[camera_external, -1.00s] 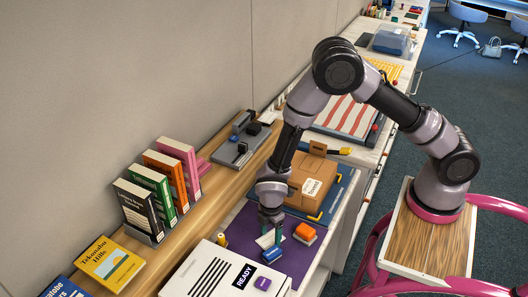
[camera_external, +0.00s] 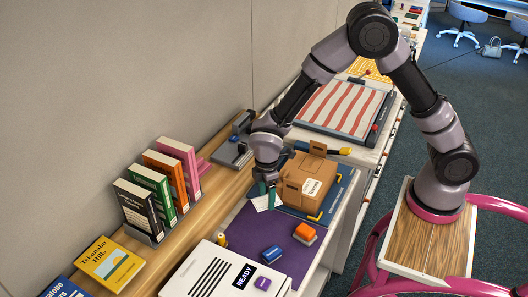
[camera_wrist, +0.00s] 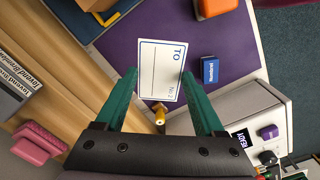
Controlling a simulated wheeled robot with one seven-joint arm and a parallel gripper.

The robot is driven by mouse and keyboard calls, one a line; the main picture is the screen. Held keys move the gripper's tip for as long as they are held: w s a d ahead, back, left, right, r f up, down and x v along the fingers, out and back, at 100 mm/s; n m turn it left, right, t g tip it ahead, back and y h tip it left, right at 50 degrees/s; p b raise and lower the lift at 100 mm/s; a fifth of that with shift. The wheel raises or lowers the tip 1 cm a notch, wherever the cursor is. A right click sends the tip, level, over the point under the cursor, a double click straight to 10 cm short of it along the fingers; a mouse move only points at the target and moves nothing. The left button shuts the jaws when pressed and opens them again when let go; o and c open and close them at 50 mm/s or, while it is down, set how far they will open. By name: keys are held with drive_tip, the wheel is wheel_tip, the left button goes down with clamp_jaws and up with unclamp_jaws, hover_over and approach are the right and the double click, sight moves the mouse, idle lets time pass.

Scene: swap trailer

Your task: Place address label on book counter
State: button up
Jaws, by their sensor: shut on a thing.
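My gripper (camera_external: 266,190) has teal fingers and is shut on the white address label (camera_external: 262,203), left of the cardboard box in the external view. In the wrist view the label (camera_wrist: 160,70) lies between my fingertips, with "TO" and printed lines facing the camera. It appears raised over the purple mat (camera_wrist: 120,50), but its exact height is hard to tell. The wooden book counter (camera_external: 212,198) runs along the wall, left of my gripper. Black, green, orange and pink books (camera_external: 150,183) stand upright on it.
A cardboard box (camera_external: 309,182) sits close to the right of my gripper. A blue stamp (camera_external: 272,254) and an orange one (camera_external: 305,233) are on the mat. A yellow book (camera_external: 110,262) lies at the counter's near end. Bare wood shows beside the upright books.

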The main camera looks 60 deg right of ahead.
drive_tip(key=w+d+r+m, duration=0.4)
drive_tip(key=d+r+m, duration=0.3)
drive_tip(key=d+r, duration=0.15)
drive_tip(key=w+d+r+m, duration=0.4)
drive_tip(key=d+r+m, duration=0.3)
drive_tip(key=d, duration=0.3)
drive_tip(key=n, duration=0.8)
hover_over(271, 240)
wheel_tip(271, 240, down, 24)
drive_tip(key=shift+f, duration=2.1)
